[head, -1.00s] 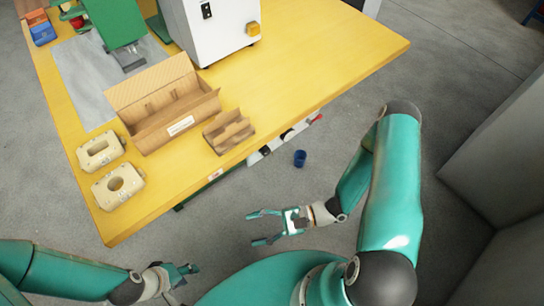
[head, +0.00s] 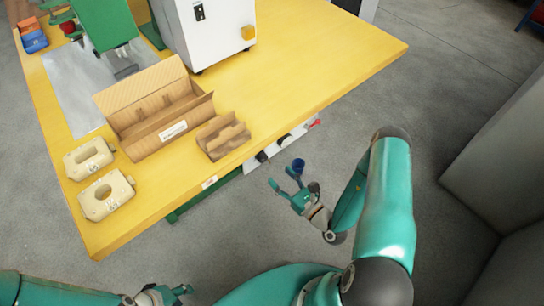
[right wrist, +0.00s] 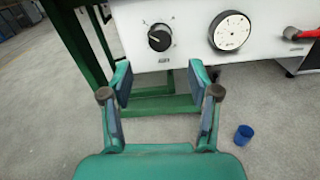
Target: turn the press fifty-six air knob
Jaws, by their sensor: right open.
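A black knob (right wrist: 159,37) with a pale mark sits on a white panel under the table's front edge, at the upper left of the right wrist view. The knob also shows small in the head view (head: 262,156). My right gripper (head: 284,184) is open and empty, in front of the panel and apart from it. In the right wrist view its fingers (right wrist: 159,84) stand spread below the knob and gauge, with nothing between them. My left gripper (head: 184,291) is at the bottom edge of the head view, partly cut off and away from the table.
A round white gauge (right wrist: 231,32) and a red-handled lever (right wrist: 306,34) are right of the knob. A green table leg (right wrist: 75,45) is left of it. A blue cup (right wrist: 243,135) stands on the floor. The yellow table (head: 330,55) carries a cardboard box (head: 160,140) and cream parts (head: 88,158).

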